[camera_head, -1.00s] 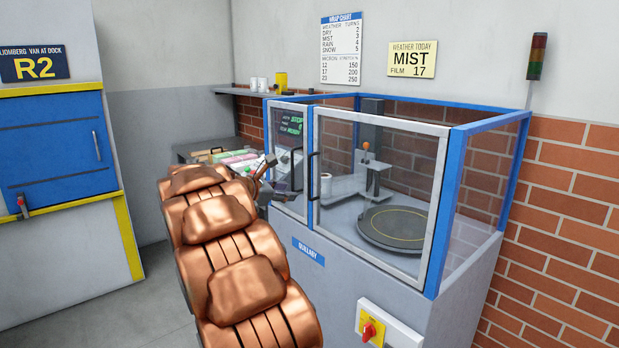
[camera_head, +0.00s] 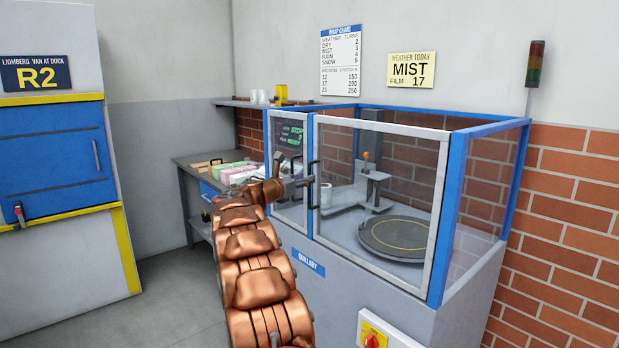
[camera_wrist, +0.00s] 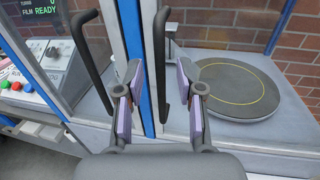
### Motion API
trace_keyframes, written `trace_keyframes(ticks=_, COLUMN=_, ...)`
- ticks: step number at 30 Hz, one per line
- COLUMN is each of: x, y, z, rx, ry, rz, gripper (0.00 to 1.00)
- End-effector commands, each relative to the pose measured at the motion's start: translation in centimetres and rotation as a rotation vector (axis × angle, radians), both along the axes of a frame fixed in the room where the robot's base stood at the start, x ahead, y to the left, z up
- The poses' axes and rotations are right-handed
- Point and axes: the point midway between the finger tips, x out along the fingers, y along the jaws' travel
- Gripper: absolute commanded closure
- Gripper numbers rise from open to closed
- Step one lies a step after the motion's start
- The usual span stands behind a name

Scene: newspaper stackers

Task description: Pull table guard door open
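The guard door (camera_head: 400,128) is a clear panel in a light grey frame on the front of the blue-framed enclosure. It is shut. Its dark vertical handle (camera_head: 313,186) is on its left edge. In the wrist view, that handle (camera_wrist: 160,60) appears between the two fingers of my gripper (camera_wrist: 161,78), nearer the right one. The fingers are apart, with purple pads, and hold nothing. Whether they touch the handle I cannot tell. In the head view my gripper (camera_head: 292,180) is small and partly hidden by my arm, in front of the enclosure.
A narrower left panel has its own dark handle (camera_wrist: 92,65), left of my gripper. A side table (camera_head: 200,160) stands left of the enclosure. The floor in front is clear.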

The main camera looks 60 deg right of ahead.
Motion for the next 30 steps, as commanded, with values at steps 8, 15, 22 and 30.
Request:
trace_keyframes(ticks=8, x=-0.2, y=-2.5, z=0.1, rx=-0.001, ry=-0.002, rz=0.0, gripper=0.63)
trace_keyframes(ticks=15, x=-0.3, y=-3.1, z=0.0, rx=0.0, ry=0.0, rz=-0.001, gripper=0.63)
trace_keyframes(ticks=22, x=-0.3, y=-3.1, z=0.0, rx=0.0, ry=0.0, rz=0.0, gripper=0.66)
trace_keyframes(ticks=30, x=-0.3, y=-3.1, z=0.0, rx=0.0, ry=0.0, rz=0.0, gripper=0.94)
